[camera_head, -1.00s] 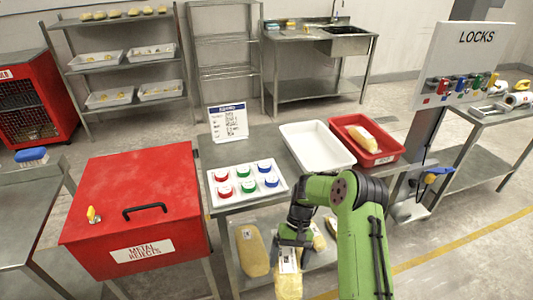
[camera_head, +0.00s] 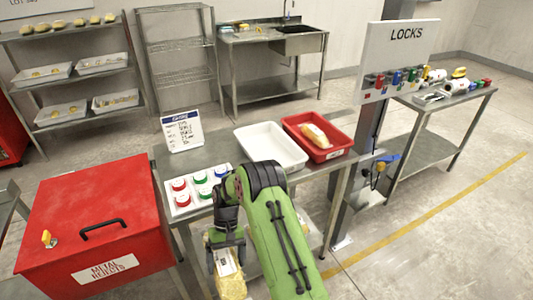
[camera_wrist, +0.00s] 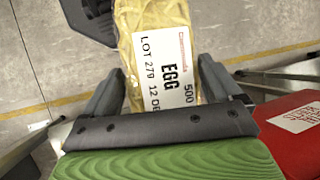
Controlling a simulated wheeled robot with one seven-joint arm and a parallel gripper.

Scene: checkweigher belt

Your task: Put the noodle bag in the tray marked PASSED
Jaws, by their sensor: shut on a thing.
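The noodle bag (camera_head: 232,286) is yellowish, with a white label. In the wrist view the bag (camera_wrist: 160,25) hangs between the fingers, its label reading EGG, 500 and LOT 279. My gripper (camera_head: 226,262) is shut on it, in front of the steel table and below its top; the fingers also show in the wrist view (camera_wrist: 160,80). On the table, a white tray (camera_head: 243,134) looks empty. Beside it, a red tray (camera_head: 291,122) holds one yellowish bag (camera_head: 316,135) and has a small white label too small to read. I cannot read PASSED anywhere.
A red METAL REJECTS box (camera_head: 135,199) stands at the left. A white panel of red, green and blue buttons (camera_head: 183,206) and a sign (camera_head: 183,131) are on the table. A LOCKS board (camera_head: 399,60) stands at right. Bare floor lies at the right front.

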